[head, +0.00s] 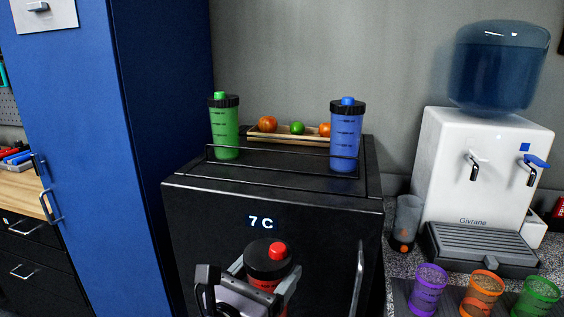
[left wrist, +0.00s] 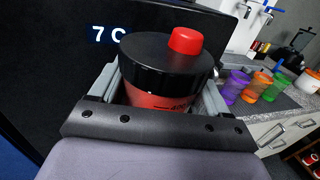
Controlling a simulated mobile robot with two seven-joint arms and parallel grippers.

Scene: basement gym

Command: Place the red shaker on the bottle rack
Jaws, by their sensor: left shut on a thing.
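The red shaker (left wrist: 160,99) has a black lid and a red cap. My left gripper (head: 268,276) is shut on it and holds it upright in front of the black fridge door, below the 7 C display. The shaker also shows in the head view (head: 268,259), its lower body hidden by the gripper. The bottle rack (head: 268,181) is a low black wire rail on top of the black fridge. A green shaker (head: 225,130) stands at its left and a blue shaker (head: 345,138) at its right, with a clear gap between them. My right gripper is not in view.
A wooden tray (head: 284,138) with fruit lies behind the gap. The fridge handle (head: 358,280) sticks out at right. A tall blue cabinet (head: 75,130) stands left. A water dispenser (head: 480,170) and colored cups (head: 482,294) stand on the right counter.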

